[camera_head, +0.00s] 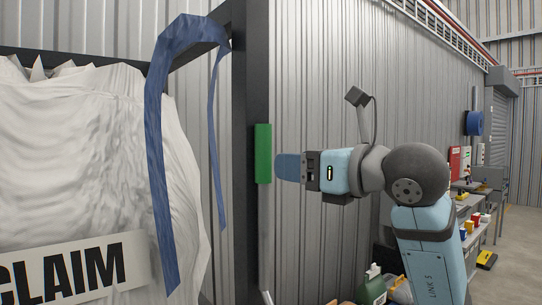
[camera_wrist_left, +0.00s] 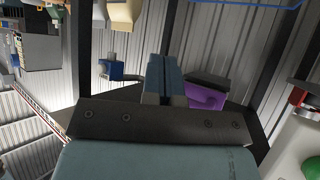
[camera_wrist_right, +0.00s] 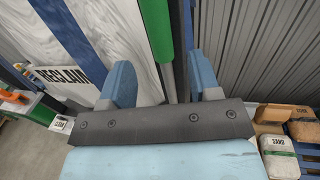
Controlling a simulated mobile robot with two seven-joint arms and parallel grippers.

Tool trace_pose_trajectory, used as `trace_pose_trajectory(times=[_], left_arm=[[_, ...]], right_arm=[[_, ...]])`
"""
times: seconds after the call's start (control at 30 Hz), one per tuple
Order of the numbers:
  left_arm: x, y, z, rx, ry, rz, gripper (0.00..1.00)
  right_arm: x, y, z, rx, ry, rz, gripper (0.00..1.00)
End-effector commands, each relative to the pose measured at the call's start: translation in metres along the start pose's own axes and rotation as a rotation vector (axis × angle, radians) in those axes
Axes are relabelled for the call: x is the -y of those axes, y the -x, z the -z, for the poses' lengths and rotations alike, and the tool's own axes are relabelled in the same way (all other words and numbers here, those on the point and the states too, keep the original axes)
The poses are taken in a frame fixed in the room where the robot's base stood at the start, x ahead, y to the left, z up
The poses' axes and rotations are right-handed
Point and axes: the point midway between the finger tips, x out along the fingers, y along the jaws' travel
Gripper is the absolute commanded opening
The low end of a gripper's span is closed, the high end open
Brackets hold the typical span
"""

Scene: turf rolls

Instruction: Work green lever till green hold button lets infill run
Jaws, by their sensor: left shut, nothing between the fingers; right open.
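The green lever grip (camera_head: 263,153) stands upright against a dark post in the head view. In the right wrist view the green grip (camera_wrist_right: 157,30) and a grey rod below it show between my blue fingers. My right gripper (camera_head: 284,167) is open, with its fingertips just right of the grip in the head view. I cannot tell whether they touch it. My left gripper (camera_wrist_left: 165,80) is shut and empty in the left wrist view, and out of the head view. A rounded green thing (camera_wrist_left: 312,168) shows at that view's lower right edge; I cannot tell whether it is the hold button.
A corrugated wall (camera_head: 320,70) stands behind the post. A bench (camera_head: 470,205) with cups is at right. A purple thing (camera_wrist_left: 205,97) lies beyond my left fingers.

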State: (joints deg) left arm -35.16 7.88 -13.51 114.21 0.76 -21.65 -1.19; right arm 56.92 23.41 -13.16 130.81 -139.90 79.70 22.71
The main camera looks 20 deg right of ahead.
Motion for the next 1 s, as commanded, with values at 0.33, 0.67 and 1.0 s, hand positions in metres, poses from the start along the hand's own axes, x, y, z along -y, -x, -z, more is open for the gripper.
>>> trace_pose_trajectory(times=[0.33, 0.67, 1.0], left_arm=[[0.0, 0.008, 0.011, 0.0, -0.001, 0.0, 0.0], [0.001, 0.008, 0.012, 0.0, -0.002, 0.001, 0.0], [0.001, 0.008, 0.012, 0.0, -0.002, 0.001, 0.0]], right_arm=[[0.0, -0.053, -0.001, 0.0, -0.001, -0.001, 0.57], [0.0, -0.059, 0.0, 0.0, 0.001, -0.001, 0.57], [0.0, -0.059, 0.0, 0.0, 0.0, -0.001, 0.0]])
